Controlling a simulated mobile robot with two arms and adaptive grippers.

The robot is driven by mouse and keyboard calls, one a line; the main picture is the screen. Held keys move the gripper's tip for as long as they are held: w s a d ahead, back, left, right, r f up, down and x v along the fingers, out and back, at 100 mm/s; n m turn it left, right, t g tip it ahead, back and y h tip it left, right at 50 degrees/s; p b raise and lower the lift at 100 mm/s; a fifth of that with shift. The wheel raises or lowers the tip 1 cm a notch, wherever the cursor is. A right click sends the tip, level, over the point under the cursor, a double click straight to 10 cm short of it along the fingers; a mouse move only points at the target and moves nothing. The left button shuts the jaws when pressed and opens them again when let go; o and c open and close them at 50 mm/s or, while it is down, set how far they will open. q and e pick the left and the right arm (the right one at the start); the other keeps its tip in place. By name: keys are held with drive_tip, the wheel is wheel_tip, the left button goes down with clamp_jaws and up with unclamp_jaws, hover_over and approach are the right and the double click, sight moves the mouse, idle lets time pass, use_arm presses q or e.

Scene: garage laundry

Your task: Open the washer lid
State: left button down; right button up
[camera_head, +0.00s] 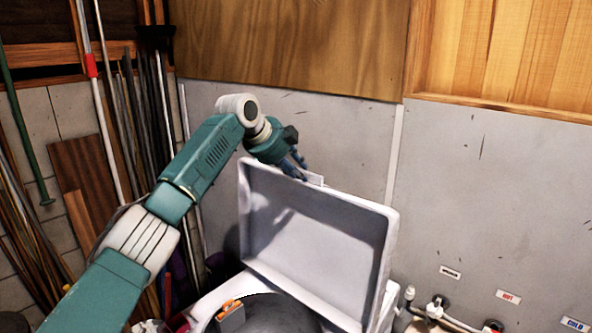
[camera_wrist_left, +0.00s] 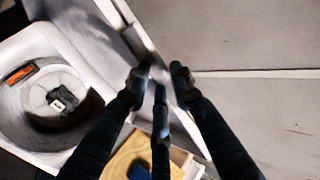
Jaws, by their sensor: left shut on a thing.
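The white washer lid (camera_head: 315,220) stands raised and tilted up above the washer (camera_head: 215,297), its hollow inner side facing me. My left gripper (camera_head: 300,168) is at the lid's top edge and is shut on it, by a small pale tab (camera_head: 315,180). In the left wrist view the dark fingers of the left gripper (camera_wrist_left: 158,78) are around the lid's edge (camera_wrist_left: 137,38). The open washer's round tub (camera_wrist_left: 38,112) shows at the left there, with a dark thing inside. How the fingertips touch the lid is partly hidden. My right gripper is in neither view.
Long-handled tools and poles (camera_head: 150,90) lean against the wall at the left. A grey wall (camera_head: 500,190) is close behind the lid. Taps and pipes (camera_head: 437,307) are at the lower right.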

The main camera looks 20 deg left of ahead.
use_arm(q)
drive_tip(key=c, duration=2)
unclamp_jaws()
drive_tip(key=shift+s+d+f, duration=0.1)
drive_tip(key=shift+f, duration=0.35)
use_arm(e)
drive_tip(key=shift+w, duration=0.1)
use_arm(q)
drive_tip(key=v, duration=1.2)
drive_tip(key=shift+r, duration=0.25)
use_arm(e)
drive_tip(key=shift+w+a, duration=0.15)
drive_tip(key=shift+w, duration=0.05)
